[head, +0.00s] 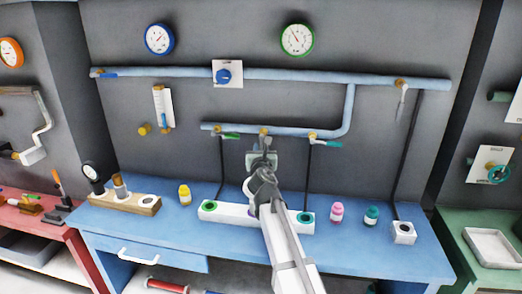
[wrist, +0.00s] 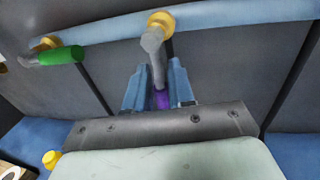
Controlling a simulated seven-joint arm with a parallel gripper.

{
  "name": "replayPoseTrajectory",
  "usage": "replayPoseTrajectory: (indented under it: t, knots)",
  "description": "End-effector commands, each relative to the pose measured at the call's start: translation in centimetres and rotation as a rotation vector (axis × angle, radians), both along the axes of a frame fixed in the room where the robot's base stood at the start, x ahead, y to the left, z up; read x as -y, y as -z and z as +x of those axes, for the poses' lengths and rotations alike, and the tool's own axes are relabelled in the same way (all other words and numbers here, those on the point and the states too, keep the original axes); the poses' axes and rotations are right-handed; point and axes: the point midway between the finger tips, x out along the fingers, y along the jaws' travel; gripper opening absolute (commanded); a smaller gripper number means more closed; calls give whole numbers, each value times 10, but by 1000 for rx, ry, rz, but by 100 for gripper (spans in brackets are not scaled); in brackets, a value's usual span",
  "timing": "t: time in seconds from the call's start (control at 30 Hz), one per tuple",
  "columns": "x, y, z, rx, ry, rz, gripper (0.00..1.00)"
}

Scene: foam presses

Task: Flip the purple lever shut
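The purple lever (wrist: 161,99) shows in the wrist view, at the lower end of a grey stem that hangs from a yellow valve fitting (wrist: 160,22) on the blue pipe. My gripper (wrist: 160,90) has its two blue fingers on either side of the lever's purple end. I cannot tell whether they press on it or only stand around it. In the head view my gripper (head: 263,152) is just below the middle valve (head: 263,132) of the lower pipe and hides the purple part.
A green lever (head: 229,136) is left of the middle valve and a teal lever (head: 328,143) is right of it. Dark hoses run down to a white block (head: 208,211) on the blue bench (head: 390,262). Small yellow (head: 184,195), pink (head: 337,212) and teal (head: 371,215) bottles stand there.

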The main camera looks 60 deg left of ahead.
Motion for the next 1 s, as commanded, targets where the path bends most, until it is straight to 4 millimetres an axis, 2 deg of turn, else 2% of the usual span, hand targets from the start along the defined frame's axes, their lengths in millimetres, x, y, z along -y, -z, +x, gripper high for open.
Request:
replayPoseTrajectory:
  t: [0.03,0.23,0.77,1.0]
  knots:
    - [0,0,0,0,0,0,18]
    - [0,0,0,0,0,0,0]
    - [1,0,0,7,0,-9,0]
    - [3,0,3,65,1,-66,0]
